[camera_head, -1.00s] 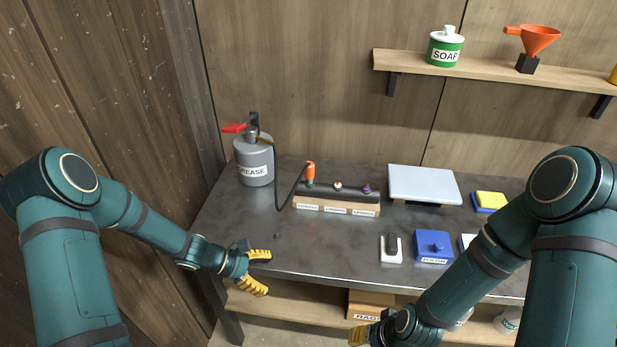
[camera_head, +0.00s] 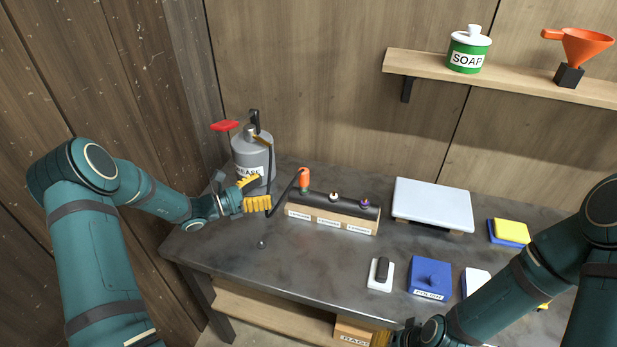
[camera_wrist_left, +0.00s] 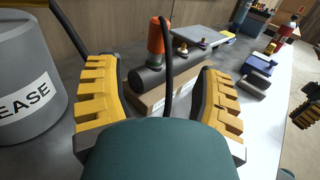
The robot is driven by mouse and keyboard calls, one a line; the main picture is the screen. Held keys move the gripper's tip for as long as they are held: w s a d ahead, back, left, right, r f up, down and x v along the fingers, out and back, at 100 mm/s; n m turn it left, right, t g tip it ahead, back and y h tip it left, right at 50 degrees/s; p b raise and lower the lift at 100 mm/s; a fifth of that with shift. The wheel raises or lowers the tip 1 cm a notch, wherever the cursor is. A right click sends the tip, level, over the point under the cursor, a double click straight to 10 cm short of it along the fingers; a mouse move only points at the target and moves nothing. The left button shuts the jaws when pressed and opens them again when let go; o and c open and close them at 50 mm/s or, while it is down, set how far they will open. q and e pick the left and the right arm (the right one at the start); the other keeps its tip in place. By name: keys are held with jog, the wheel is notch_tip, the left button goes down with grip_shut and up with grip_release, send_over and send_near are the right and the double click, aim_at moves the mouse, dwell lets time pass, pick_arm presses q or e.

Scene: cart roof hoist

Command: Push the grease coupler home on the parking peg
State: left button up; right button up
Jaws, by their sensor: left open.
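The orange grease coupler (camera_head: 305,178) stands upright on the left end of a dark bar on a labelled wooden block (camera_head: 330,221). A dark green fitting shows under it; whether it is fully seated, or if this is the parking peg, I cannot tell. A black hose (camera_wrist_left: 168,70) runs to the coupler. My left gripper (camera_head: 262,194) is open, left of the coupler and beside the grease can (camera_head: 250,150). In the left wrist view the coupler (camera_wrist_left: 156,38) shows beyond and between the open fingers. My right gripper (camera_head: 388,338) is mostly cut off at the bottom edge.
A small stud (camera_head: 261,244) stands on the bare left bench top. A pale tray (camera_head: 432,203), a blue polish box (camera_head: 431,278) and a black-and-white block (camera_head: 381,273) lie right of the block. A shelf (camera_head: 520,82) holds soap and a funnel.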

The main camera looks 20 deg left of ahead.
aim_at(304, 175)
pick_arm(q)
jog(key=shift+b+x, duration=0.75)
jog(key=shift+x, duration=5.55)
jog(key=shift+w+a, duration=0.1)
jog(key=shift+a, duration=0.1)
grip_shut()
